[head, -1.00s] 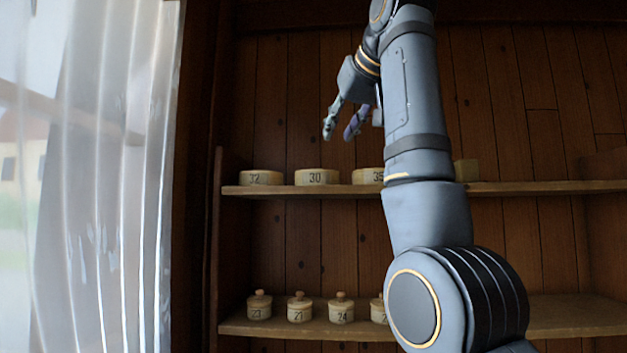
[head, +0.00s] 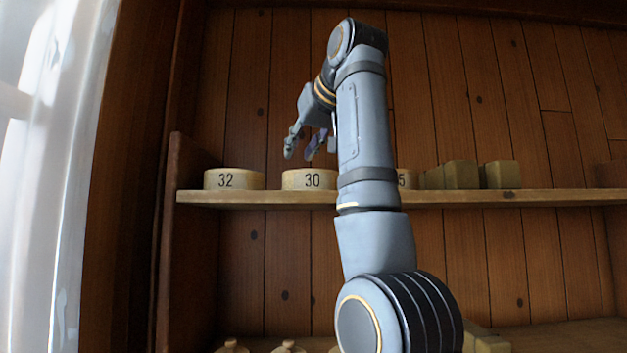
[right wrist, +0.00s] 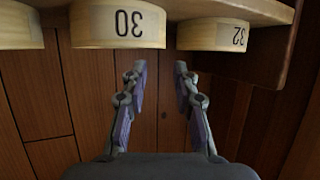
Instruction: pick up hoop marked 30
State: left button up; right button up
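The hoop marked 30 (head: 300,181) is a pale wooden ring on the upper shelf, between the hoops marked 32 and 35. My left gripper is not in view.
The hoop marked 32 (head: 234,180) stands to the left on the upper shelf (head: 260,198). The hoop marked 35 (head: 406,179) is partly behind my forearm, with greenish blocks (head: 461,175) right of it. Knobbed lids (head: 232,347) show at the bottom edge.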

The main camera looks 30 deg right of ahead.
aim_at(300, 179)
jog(key=x, duration=0.3)
jog(key=shift+w, duration=0.15)
jog(key=p+x, duration=0.2)
jog(key=x, duration=0.1)
jog(key=shift+w+a+r, duration=0.1)
jog(key=shift+w+r, duration=0.05)
jog(key=shift+r, duration=0.05)
jog(key=shift+w+f+p, duration=0.3)
jog(key=shift+w+f, duration=0.25)
jog(key=shift+w, duration=0.3)
jog(key=c, duration=0.6)
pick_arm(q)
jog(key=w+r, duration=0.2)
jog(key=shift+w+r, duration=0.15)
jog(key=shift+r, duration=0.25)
pick_arm(e)
grip_shut()
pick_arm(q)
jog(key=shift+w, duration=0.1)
